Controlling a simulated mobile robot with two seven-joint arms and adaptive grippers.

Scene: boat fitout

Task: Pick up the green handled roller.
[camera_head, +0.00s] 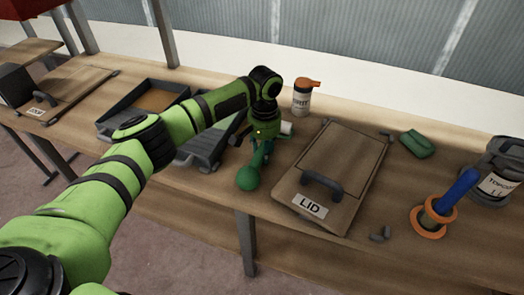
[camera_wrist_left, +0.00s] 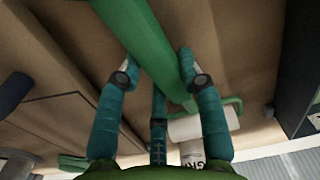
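The green handled roller has a thick green handle with a rounded end (camera_head: 248,178) near the front edge of the bench, left of the lid board. In the left wrist view its handle (camera_wrist_left: 143,40) runs from the top down to a thin green frame and a pale roller sleeve (camera_wrist_left: 203,122). My left gripper (camera_head: 264,143) is over the roller. Its teal fingers (camera_wrist_left: 157,68) are straight and spread, with a fingertip close on each side of the handle. Whether they touch it is unclear. My right gripper is out of view.
A board marked LID (camera_head: 345,155) lies just right of the roller. Dark trays (camera_head: 205,150) stand to its left, partly behind my arm. An orange-capped bottle (camera_head: 302,98) stands behind. A blue-handled tool (camera_head: 455,190), green block (camera_head: 416,143) and grey can (camera_head: 503,165) are farther right.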

